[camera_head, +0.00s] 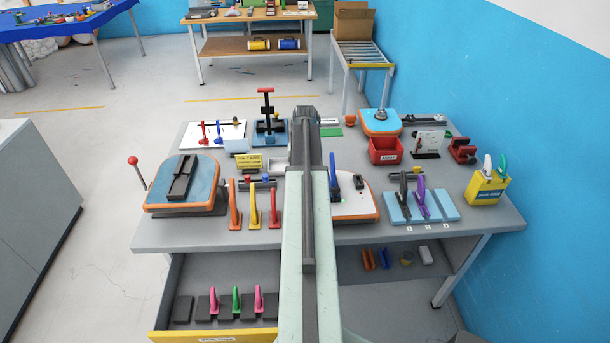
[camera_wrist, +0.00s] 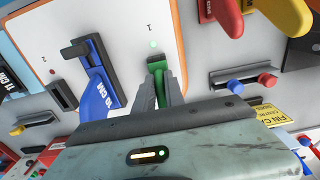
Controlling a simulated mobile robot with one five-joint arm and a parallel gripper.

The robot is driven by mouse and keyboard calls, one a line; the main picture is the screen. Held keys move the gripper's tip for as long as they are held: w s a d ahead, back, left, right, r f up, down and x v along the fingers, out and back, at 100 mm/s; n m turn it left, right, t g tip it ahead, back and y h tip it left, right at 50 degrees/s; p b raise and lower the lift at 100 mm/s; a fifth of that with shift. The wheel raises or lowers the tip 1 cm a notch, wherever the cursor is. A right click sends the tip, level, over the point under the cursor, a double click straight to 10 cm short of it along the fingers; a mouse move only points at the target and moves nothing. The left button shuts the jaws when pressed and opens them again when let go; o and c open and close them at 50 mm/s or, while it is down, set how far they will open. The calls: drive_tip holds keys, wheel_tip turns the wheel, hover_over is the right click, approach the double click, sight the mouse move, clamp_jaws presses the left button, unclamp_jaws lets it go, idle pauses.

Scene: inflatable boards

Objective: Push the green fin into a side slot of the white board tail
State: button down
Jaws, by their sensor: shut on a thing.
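The white board tail (camera_wrist: 125,25) has an orange edge; in the head view its white top (camera_head: 350,208) shows right of my arm. My gripper (camera_wrist: 168,88) is shut on the green fin (camera_wrist: 180,62) in the wrist view, at the dark side slot by the mark 1. The fin and slot overlap there; how deep the fin sits is hidden. A green light shows beside this slot. My arm hides my gripper there.
Orange, yellow and red fins (camera_head: 254,207) stand left of my arm. A blue rack (camera_head: 400,212) with fins is right of the board. A yellow bin (camera_head: 486,190) stands at the table's right. An open drawer (camera_head: 213,335) holds pink and green fins.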

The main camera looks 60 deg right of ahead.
drive_tip(key=c, duration=1.3)
unclamp_jaws()
wheel_tip(320, 180, up, 8)
drive_tip(key=p, duration=0.8)
drive_tip(key=shift+f, duration=0.15)
